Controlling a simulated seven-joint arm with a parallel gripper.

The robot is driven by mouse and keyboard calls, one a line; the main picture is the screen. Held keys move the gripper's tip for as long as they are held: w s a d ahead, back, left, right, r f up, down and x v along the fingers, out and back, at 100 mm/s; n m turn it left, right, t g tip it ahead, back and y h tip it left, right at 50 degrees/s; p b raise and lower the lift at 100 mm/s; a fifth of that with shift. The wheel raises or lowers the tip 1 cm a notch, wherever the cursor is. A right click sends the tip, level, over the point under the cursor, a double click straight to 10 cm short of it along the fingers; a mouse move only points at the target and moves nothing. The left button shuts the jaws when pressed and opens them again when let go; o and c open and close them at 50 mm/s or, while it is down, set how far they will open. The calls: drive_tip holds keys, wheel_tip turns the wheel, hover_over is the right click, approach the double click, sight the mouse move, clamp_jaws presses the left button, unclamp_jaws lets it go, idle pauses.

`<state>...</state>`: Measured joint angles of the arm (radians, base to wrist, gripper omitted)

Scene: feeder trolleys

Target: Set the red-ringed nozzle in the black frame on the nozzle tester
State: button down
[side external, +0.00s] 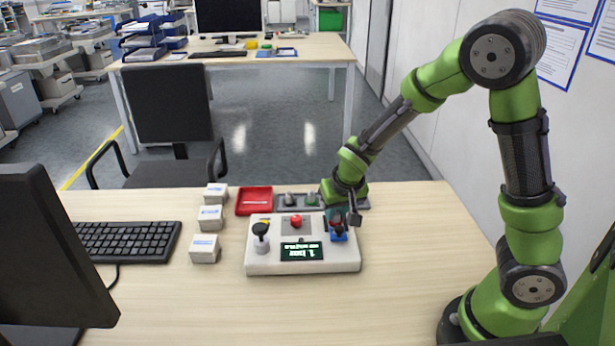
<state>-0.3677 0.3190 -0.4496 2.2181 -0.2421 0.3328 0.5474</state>
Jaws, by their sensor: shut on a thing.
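The nozzle tester (303,266) is a white box with a lit green display, in the middle of the desk. My gripper (343,218) is over its right rear corner, pointing down and shut on a small dark part with a hint of red, which I take to be the red-ringed nozzle (336,222). My fingers hide most of it. A blue piece (339,236) sits on the tester just below; I cannot tell whether the nozzle touches it. I cannot make out the black frame with certainty.
On the tester are a black-topped post (261,233) and a red knob (295,221) on a grey plate. Behind stand a red tray (254,201) and a grey rack (283,200) with small parts. Several white boxes (205,248) and a keyboard (125,242) are left. The desk's right side is clear.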

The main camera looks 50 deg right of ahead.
drive_tip(key=shift+f, duration=0.25)
drive_tip(key=c, duration=0.9)
unclamp_jaws()
drive_tip(key=v, duration=1.7)
drive_tip(key=shift+w, duration=0.1)
